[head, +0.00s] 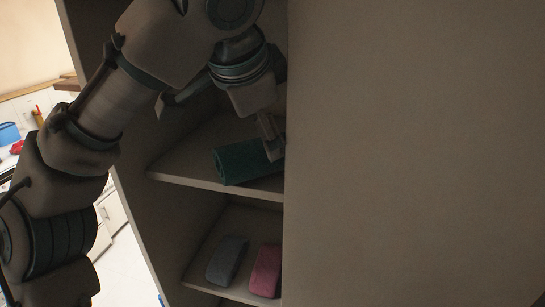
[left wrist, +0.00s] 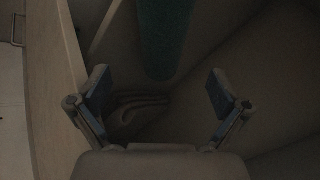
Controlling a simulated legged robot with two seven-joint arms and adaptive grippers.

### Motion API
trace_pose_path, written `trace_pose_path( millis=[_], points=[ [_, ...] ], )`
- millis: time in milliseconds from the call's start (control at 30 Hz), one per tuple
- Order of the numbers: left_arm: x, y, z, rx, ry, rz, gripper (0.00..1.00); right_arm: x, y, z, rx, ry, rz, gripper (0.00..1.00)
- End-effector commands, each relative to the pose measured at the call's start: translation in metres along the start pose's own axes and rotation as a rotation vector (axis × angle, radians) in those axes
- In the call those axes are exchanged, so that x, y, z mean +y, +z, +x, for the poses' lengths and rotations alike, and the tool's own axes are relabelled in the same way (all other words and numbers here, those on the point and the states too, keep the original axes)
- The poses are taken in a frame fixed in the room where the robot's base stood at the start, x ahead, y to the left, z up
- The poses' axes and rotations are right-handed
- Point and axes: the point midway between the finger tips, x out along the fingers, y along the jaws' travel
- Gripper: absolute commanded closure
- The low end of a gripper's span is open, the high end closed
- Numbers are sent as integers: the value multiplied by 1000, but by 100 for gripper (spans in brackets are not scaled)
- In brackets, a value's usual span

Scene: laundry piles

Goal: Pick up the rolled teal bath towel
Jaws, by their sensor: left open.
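The rolled teal bath towel (head: 238,164) lies on the upper shelf of the cabinet in the head view, its left end facing out. In the left wrist view the towel (left wrist: 166,38) shows at the top centre, beyond the fingertips. My left gripper (head: 270,140) is right above the towel's right part in the head view, and one finger overlaps it. In the left wrist view the left gripper (left wrist: 158,90) is open, with nothing between its fingers. I cannot tell whether it touches the towel. My right gripper is not in view.
The lower shelf (head: 236,290) holds a grey rolled item (head: 227,260) and a pink one (head: 266,271). A large plain panel (head: 415,150) fills the right side of the head view and borders the shelves closely. The upper shelf's front edge (head: 215,185) runs below the towel.

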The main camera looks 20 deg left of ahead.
Motion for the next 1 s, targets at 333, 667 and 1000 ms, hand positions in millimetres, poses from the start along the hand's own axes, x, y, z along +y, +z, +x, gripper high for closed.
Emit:
trace_pose_path(
  millis=[333,667,1000],
  points=[
    [0,1,37,0,-1,0,0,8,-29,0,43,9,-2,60],
    [2,-4,83,-2,-2,2,0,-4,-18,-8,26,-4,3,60],
    [1,-2,88,0,0,1,12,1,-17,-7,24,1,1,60]
  ],
)
